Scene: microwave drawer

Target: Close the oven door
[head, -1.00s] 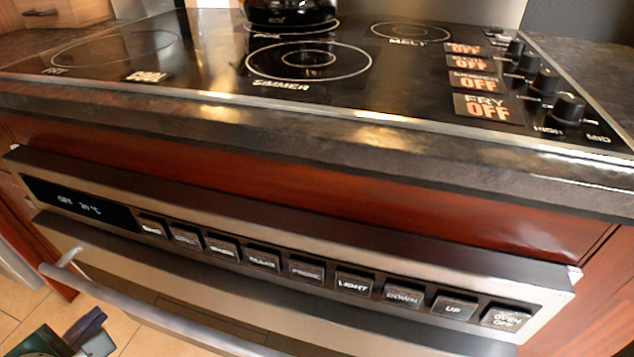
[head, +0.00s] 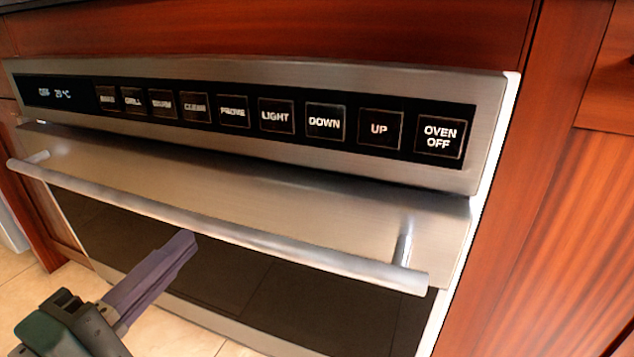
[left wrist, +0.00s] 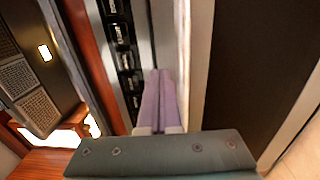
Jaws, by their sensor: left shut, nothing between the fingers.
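The oven door (head: 340,205) is a steel-framed front with a dark glass window, below the control panel. It looks close to upright. A dark line runs between its top edge and the panel, and I cannot tell whether it is fully shut. Its long bar handle (head: 230,233) runs across the upper front. My left gripper (head: 190,240) is in front of the window, below the handle in the picture. Its purple fingers are together and empty; they also show in the left wrist view (left wrist: 160,75), pointing toward the oven front. Contact with the door is not clear. My right gripper is out of view.
The control panel (head: 280,117) with several labelled buttons juts out above the door. Red wood cabinet fronts (head: 560,200) flank the oven on the right. Tiled floor (head: 30,295) shows at lower left.

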